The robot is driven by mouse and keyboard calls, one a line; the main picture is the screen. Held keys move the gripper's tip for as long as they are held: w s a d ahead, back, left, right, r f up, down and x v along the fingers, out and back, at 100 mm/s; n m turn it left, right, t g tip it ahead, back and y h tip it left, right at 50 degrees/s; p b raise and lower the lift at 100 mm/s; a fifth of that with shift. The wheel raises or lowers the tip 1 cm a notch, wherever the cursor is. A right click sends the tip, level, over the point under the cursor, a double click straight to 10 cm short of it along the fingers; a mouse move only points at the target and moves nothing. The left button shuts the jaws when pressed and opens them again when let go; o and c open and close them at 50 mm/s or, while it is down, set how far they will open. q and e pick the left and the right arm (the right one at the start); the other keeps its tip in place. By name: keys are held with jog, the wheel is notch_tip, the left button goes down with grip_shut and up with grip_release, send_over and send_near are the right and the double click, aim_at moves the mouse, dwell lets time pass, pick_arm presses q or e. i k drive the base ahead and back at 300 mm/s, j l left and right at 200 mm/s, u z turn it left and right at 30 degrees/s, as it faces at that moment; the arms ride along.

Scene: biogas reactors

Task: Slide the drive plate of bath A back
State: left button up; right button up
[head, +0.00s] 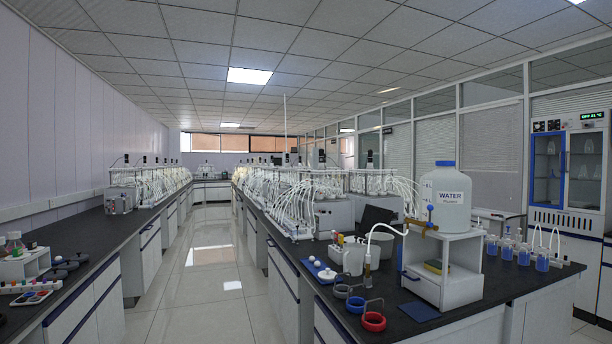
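Neither of my grippers is in view. Rows of reactor baths with bottles and many white tubes stand on both long benches. The near bath on the central bench (335,213) is a pale box under a mass of tubes. The near bath on the left bench (150,187) is farther off, with a grey box unit (117,200) at its front. I cannot tell which bath is A. No drive plate can be made out at this distance, and the tubes hide much of the bath tops.
A clear tiled aisle (212,262) runs between the left bench (85,265) and the central bench. A water jug (444,183) stands on a white stand (463,282) at the near right. Beakers, colored rings and blue bottles (524,256) surround it. A blue-framed cabinet (567,172) stands at right.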

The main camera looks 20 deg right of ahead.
aim_at(321, 164)
jog(key=i, duration=0.85)
jog(key=i+z, duration=0.1)
jog(key=i, duration=1.6)
jog(key=i+j+z, duration=0.1)
jog(key=i, duration=0.75)
jog(key=i+j, duration=0.15)
jog(key=i, duration=0.75)
jog(key=z, duration=0.05)
